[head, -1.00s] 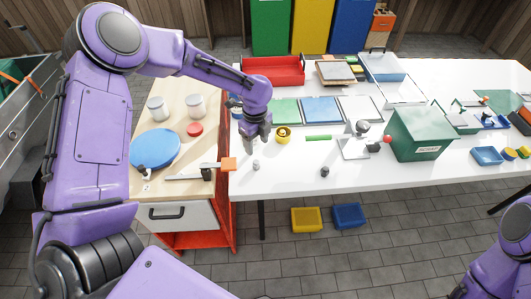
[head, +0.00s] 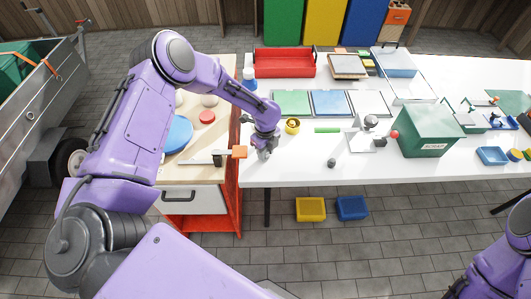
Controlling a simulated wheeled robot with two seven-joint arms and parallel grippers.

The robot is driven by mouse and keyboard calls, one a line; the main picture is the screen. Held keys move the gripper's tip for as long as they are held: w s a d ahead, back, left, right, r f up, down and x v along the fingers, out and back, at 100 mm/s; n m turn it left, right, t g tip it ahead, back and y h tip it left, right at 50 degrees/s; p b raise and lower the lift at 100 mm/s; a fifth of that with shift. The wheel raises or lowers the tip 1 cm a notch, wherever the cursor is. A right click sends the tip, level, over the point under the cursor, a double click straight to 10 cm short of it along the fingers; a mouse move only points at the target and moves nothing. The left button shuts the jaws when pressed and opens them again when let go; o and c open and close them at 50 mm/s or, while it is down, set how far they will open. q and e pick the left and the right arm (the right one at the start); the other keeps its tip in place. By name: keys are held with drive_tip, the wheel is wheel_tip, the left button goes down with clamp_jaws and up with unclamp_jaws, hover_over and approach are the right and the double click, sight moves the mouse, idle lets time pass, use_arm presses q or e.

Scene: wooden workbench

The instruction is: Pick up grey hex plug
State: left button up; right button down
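My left gripper (head: 264,154) points down just above the white bench top near its left end. It is at the spot where a small light grey plug stood in the earlier head view. The plug is now hidden by, or blends with, the fingertips, and I cannot tell whether they touch it or how far apart they are. A small dark grey plug (head: 332,163) stands alone on the white top, to the right of the gripper. My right gripper is out of view; only part of my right arm shows at the lower right corner.
A yellow round part (head: 292,126) and a green bar (head: 327,130) lie behind the gripper. An orange-ended clamp (head: 239,152) is close on its left. A green box (head: 428,132) stands right. The white top around the dark plug is clear.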

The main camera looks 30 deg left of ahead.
use_arm(q)
drive_tip(key=shift+w, duration=0.1)
clamp_jaws()
drive_tip(key=shift+r, duration=0.1)
